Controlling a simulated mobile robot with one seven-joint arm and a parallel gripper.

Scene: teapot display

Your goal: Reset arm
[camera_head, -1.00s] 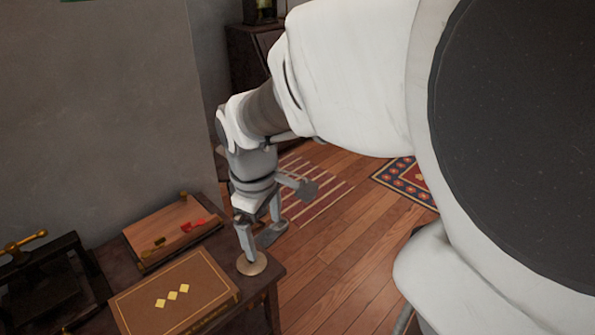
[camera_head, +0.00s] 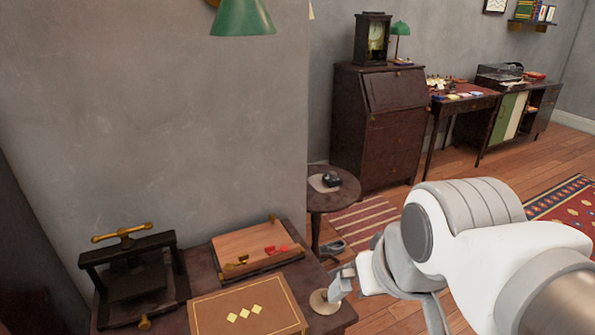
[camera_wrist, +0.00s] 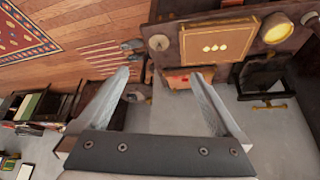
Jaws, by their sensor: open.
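My gripper (camera_wrist: 160,75) is open in the wrist view, its two grey fingers spread apart with nothing between them. In the head view my gripper (camera_head: 342,283) shows only in part at the front edge of the dark table (camera_head: 345,317), close to a small round disc (camera_head: 322,303) on the table corner. My white and grey arm is folded at the lower right and hides part of the gripper and floor. No teapot can be made out.
The table holds a brown book with gold diamonds (camera_head: 248,308), a wooden board with red pieces (camera_head: 255,246) and a black press (camera_head: 137,278). A round side table (camera_head: 333,193) and a tall cabinet (camera_head: 380,125) stand behind. Open floor lies right, with rugs.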

